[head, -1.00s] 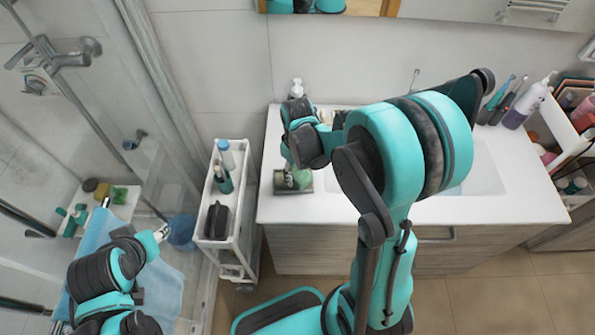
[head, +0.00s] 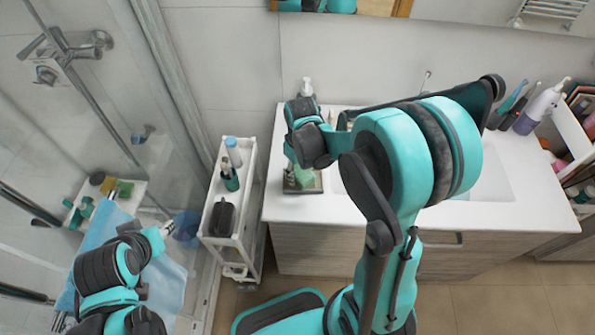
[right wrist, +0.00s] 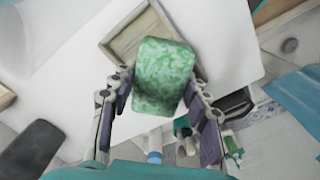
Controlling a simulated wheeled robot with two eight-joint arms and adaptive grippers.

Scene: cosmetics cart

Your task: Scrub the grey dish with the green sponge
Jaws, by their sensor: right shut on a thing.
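The green sponge (right wrist: 163,75) is held between the two fingers of my right gripper (right wrist: 160,88), which is shut on it. It also shows in the head view (head: 304,178), low at the dish. The grey dish (right wrist: 122,42) is a square, shallow tray on the white counter, partly hidden behind the sponge. In the head view the dish (head: 317,187) sits near the counter's left front corner, under my right gripper. I cannot tell whether sponge and dish touch. My left gripper (head: 166,229) is over the blue towel at lower left; its fingers are too small to read.
A white trolley (head: 238,200) with bottles and a dark pouch stands left of the counter (head: 400,212). A soap dispenser (head: 307,87) stands behind the right gripper. A blue towel (head: 160,285) hangs by the shower. Toothbrushes and a bottle (head: 538,108) stand at the right.

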